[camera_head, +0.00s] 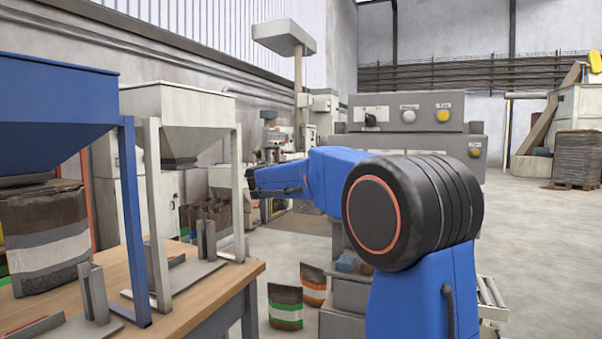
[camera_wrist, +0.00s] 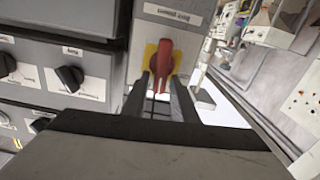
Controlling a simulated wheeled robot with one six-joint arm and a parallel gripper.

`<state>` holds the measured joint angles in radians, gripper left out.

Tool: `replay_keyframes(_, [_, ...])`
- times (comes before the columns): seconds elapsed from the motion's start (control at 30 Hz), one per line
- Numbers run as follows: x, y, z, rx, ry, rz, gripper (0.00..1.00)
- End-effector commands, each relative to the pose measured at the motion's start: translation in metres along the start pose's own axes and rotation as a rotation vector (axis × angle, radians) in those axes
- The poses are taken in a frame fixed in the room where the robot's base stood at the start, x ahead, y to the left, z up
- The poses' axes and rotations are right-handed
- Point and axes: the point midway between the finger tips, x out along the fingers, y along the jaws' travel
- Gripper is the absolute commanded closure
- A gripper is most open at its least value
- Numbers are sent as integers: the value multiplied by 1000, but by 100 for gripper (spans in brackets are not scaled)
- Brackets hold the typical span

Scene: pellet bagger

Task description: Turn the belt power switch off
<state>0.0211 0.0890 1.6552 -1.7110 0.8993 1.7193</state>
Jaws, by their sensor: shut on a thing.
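The belt power switch (camera_wrist: 165,60) shows in the wrist view as a red rotary handle on a yellow plate, on the face of a grey box (camera_wrist: 180,27). Its handle points down in the picture, towards my gripper. A white label sits above it, its text too small to read surely. My gripper (camera_wrist: 161,92) has its two dark fingers on either side of the handle's lower end and is shut on it. In the head view my blue arm reaches left across the middle, and I cannot make out the switch there.
Beside the switch, a grey panel with black knobs (camera_wrist: 69,78) fills the wrist view's left. In the head view a grey control box (camera_head: 408,112) stands behind my arm. A wooden table (camera_head: 215,285) with hoppers is at left. Open floor lies at right.

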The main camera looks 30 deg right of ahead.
Motion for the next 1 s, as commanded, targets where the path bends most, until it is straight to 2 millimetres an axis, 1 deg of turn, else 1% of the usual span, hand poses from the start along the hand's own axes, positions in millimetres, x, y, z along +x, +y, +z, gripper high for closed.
replay_keyframes(0.27, [0,-5,2,-206,-2,0,97])
replay_keyframes(1.0, [0,-16,10,-910,-3,0,97])
